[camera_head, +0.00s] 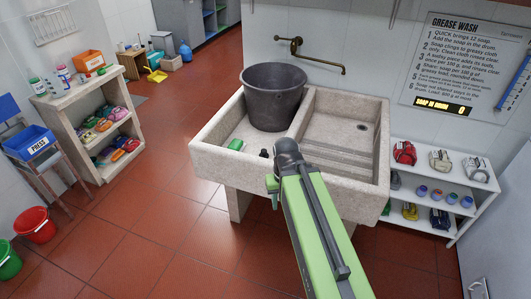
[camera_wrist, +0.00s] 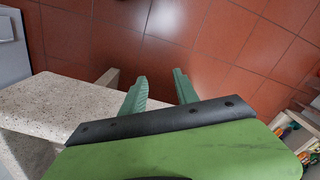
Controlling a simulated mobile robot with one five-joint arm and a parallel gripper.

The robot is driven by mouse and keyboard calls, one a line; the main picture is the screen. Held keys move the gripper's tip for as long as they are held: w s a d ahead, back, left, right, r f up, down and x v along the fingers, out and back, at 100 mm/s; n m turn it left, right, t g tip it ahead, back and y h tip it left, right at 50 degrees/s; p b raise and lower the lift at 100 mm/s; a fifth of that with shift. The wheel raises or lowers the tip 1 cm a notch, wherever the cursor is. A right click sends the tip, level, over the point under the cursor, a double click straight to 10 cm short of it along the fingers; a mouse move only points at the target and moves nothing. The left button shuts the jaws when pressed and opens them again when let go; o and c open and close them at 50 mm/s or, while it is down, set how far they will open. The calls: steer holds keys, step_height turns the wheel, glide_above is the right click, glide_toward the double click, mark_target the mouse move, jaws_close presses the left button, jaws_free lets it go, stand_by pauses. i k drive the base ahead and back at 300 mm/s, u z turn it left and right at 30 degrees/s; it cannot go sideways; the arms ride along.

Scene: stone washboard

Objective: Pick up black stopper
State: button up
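A small dark object (camera_head: 264,153), which looks like the black stopper, sits at the front of the stone sink's left basin, just left of my arm's dark joint. It is tiny in the head view, and I cannot make it out in the wrist view. My gripper (camera_head: 272,190) is at the sink's front side in the head view, partly hidden by my own arm. In the wrist view its two green fingers (camera_wrist: 161,75) are spread apart with nothing between them, over red floor tiles. The stone sink (camera_head: 212,165) also shows at the left of the wrist view (camera_wrist: 60,98).
A dark bucket (camera_head: 272,92) stands in the left basin, with a green block (camera_head: 236,144) near it. A brass tap (camera_head: 310,55) juts from the wall. Shelves stand right (camera_head: 430,178) and left (camera_head: 95,110).

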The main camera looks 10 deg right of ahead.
mark_target(263, 154)
steer(key=u, duration=0.1)
steer(key=i, duration=0.7)
steer(key=u, duration=0.8)
steer(key=i, duration=0.75)
steer(key=u, duration=0.5)
